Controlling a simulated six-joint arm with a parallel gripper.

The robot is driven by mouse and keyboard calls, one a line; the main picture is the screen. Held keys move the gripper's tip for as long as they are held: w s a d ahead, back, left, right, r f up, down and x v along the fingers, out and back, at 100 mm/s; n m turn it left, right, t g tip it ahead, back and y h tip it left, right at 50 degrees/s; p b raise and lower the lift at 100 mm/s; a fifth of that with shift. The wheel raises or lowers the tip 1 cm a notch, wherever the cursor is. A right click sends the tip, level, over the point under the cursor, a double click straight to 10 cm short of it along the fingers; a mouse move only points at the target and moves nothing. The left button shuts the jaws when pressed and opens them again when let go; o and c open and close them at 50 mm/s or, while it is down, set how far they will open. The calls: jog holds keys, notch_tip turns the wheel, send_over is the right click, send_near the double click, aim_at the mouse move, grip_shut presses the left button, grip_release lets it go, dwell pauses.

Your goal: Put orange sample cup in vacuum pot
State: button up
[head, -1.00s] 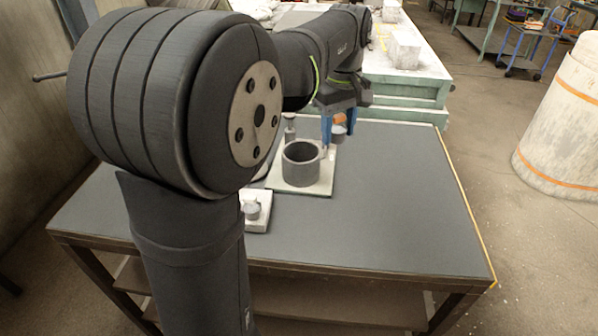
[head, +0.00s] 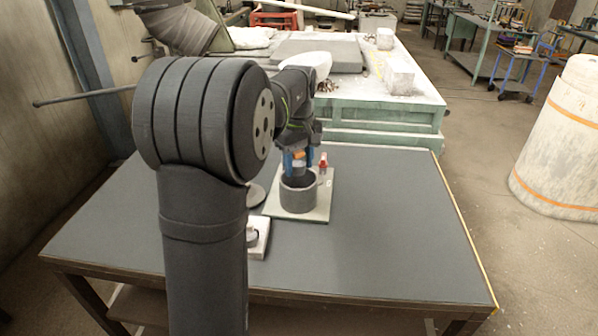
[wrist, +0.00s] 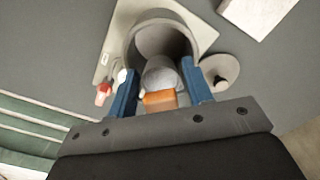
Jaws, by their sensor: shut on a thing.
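The sample cup (head: 299,155) has an orange block and a grey cup body. My gripper (head: 298,168) is shut on the cup's orange block with its two blue fingers. The grey vacuum pot (head: 298,199) is an open cylinder below the gripper. In the wrist view, the cup (wrist: 160,100) is between the fingers of my gripper (wrist: 159,66), and its grey body overlaps the mouth of the pot (wrist: 137,38). The cup is over or just within the pot's mouth; its exact depth is unclear. The pot's floor is mostly hidden.
The pot stands on a pale board (head: 318,208) with a red-topped fitting (head: 323,160) beside it. A grey disc with a knob (wrist: 220,71) lies near the pot. A white block (head: 261,240) is partly hidden by my arm. The right tabletop (head: 400,210) is clear.

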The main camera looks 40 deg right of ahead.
aim_at(299, 174)
jog(key=shift+f, duration=1.5)
jog(key=shift+f, duration=0.1)
jog(key=shift+f, duration=0.5)
jog(key=o, duration=0.7)
jog(key=shift+r, duration=0.1)
notch_tip(299, 174, up, 13)
